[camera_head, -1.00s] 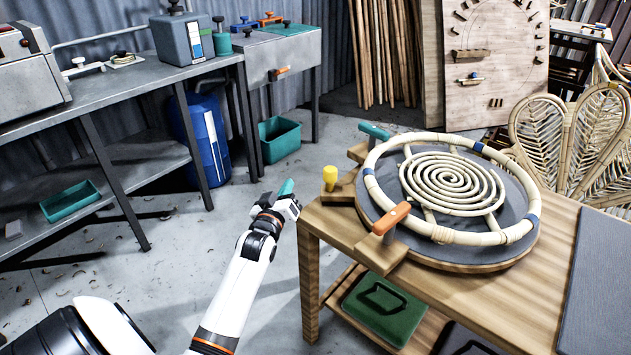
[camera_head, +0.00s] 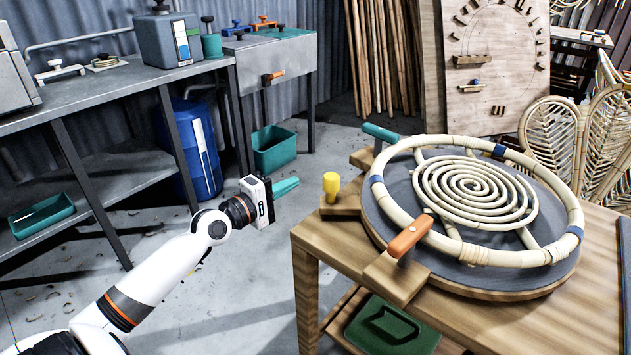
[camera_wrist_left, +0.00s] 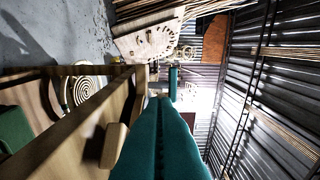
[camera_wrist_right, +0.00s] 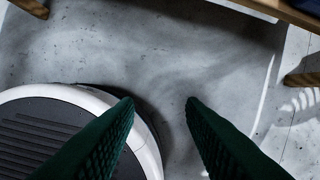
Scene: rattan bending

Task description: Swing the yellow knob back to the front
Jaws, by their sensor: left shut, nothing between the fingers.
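The yellow knob (camera_head: 331,186) stands upright on a wooden block at the left edge of the wooden table (camera_head: 600,292). It is on the left side of the round rattan jig, between an orange handle (camera_head: 409,236) and a teal handle (camera_head: 378,133). My left gripper (camera_head: 287,186) is shut and empty, left of the knob and apart from it, with its green fingers pointing right. In the left wrist view its fingers (camera_wrist_left: 160,130) lie together. My right gripper (camera_wrist_right: 160,103) shows only in its wrist view, fingers apart and empty above the floor.
A rattan ring (camera_head: 520,253) with a spiral sits on the round jig. A green tray (camera_head: 392,330) is on the shelf below the table. A metal workbench (camera_head: 95,92) stands at the left. Open floor lies between bench and table.

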